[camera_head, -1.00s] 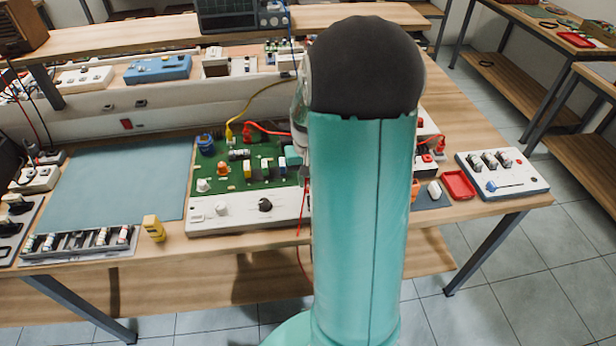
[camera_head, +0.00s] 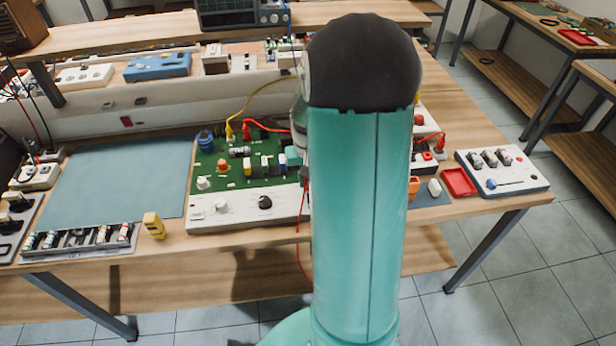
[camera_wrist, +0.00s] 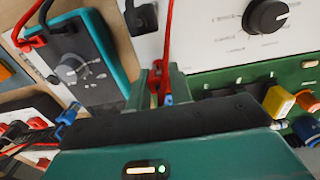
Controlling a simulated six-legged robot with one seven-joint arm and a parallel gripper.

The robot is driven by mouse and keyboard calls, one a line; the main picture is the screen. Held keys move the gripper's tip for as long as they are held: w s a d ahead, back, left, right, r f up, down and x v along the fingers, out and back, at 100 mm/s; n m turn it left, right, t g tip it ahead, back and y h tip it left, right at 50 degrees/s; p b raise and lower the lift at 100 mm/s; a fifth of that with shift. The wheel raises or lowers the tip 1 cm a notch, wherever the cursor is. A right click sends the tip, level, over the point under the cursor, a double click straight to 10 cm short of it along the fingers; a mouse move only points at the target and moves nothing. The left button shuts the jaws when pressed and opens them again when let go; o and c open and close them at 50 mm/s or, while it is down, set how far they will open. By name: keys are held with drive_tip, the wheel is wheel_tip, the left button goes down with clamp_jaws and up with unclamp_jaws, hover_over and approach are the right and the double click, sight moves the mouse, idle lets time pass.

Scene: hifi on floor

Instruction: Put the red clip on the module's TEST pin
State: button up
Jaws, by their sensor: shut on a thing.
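In the wrist view my gripper (camera_wrist: 163,88) is shut on the red clip (camera_wrist: 161,76), whose red lead runs up and away between the fingers. The module is a green circuit board (camera_head: 232,183) with a white front panel and dark knob. In the wrist view the module's white panel (camera_wrist: 215,25) lies just past the fingertips, and its green board is at the right. I cannot tell whether the clip touches the module. The TEST pin cannot be made out. In the head view my arm hides the gripper and the module's right end; a thin red lead hangs beside it.
A yellow plug (camera_head: 229,136) and a red plug (camera_head: 247,132) with leads stand at the module's back edge. A teal-edged grey box with a knob (camera_wrist: 75,67) is left of my gripper. A red tray (camera_head: 459,184) lies right. The blue-grey mat (camera_head: 115,185) is clear.

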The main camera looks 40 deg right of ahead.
drive_tip(key=shift+f, duration=0.1)
drive_tip(key=o, duration=0.9)
wheel_tip(320, 180, up, 14)
drive_tip(key=shift+f, duration=0.1)
idle(0.5)
